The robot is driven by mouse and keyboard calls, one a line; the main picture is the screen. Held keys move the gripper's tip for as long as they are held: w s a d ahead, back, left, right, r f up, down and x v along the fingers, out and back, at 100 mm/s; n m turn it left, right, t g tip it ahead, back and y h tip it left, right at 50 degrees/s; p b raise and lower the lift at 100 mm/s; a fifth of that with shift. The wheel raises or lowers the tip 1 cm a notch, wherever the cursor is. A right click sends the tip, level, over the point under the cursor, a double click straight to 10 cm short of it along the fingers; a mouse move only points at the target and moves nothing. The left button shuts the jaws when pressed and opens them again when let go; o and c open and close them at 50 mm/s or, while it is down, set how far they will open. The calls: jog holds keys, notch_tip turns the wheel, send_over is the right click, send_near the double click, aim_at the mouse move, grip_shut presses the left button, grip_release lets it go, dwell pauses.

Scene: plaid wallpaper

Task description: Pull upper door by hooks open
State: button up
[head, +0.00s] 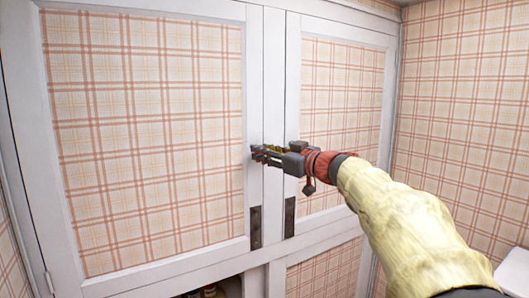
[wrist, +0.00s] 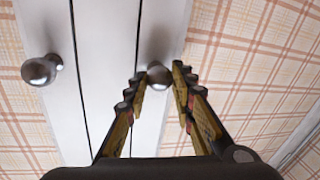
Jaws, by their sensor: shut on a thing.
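My gripper (head: 262,154) reaches from the right to the middle of the white cupboard's upper doors. In the wrist view my gripper (wrist: 158,76) is shut on a round metal knob (wrist: 158,78), with one finger on each side of it. A second knob (wrist: 40,70) stands free to the left on the other side of the door gap. The left upper door (head: 150,120) and the right upper door (head: 345,110) have plaid panels and look closed. In the head view the knobs are hidden or cannot be made out.
Two dark upright plates (head: 255,228) (head: 289,217) sit low on the inner door frames. Below is a lower plaid door (head: 325,272) and a dark open space (head: 225,288) with some objects. A plaid wall (head: 465,120) closes off the right side.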

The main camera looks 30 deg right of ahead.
grip_shut()
jog(key=shift+s, duration=0.1)
